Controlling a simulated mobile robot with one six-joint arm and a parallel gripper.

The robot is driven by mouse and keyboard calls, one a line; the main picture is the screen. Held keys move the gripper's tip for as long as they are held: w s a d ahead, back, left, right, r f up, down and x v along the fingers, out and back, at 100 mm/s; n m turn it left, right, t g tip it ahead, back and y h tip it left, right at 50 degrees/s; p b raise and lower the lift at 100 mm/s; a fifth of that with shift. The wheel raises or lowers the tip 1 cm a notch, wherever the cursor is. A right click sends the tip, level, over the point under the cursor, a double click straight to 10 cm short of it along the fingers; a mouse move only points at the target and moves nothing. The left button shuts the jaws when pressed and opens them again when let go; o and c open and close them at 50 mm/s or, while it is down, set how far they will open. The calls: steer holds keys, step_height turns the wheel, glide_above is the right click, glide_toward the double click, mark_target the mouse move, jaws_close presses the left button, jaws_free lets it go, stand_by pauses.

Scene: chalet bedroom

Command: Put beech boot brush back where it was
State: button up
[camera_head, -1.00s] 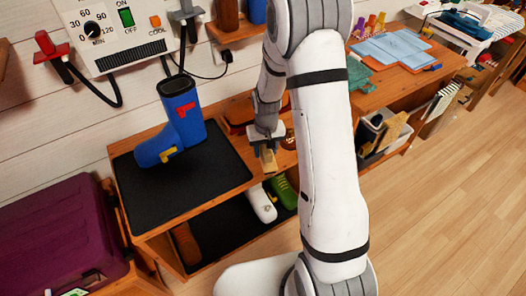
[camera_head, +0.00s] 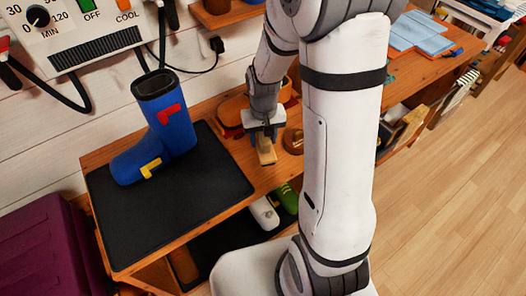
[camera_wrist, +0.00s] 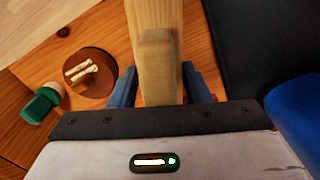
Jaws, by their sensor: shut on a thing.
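The beech boot brush (camera_head: 266,152) is a pale wooden block held in my gripper (camera_head: 263,131). It hangs over the wooden bench, just right of the black mat. In the wrist view the brush (camera_wrist: 157,35) stands as a long pale piece between the two blue fingers of my gripper (camera_wrist: 160,88), which are shut on it. Its bristles are not visible. I cannot tell whether its lower end touches the bench top (camera_wrist: 200,55).
The blue boot (camera_head: 165,120) stands on the black mat (camera_head: 180,205) left of my gripper. A round wooden dish (camera_wrist: 90,75) with pale pieces and a green-ended object (camera_wrist: 40,103) lie left in the wrist view. White and green shoes (camera_head: 264,213) sit on the lower shelf.

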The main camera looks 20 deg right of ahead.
steer(key=shift+f+b, duration=0.35)
steer(key=shift+f, duration=2.95)
steer(key=shift+f, duration=0.1)
steer(key=o, duration=1.2)
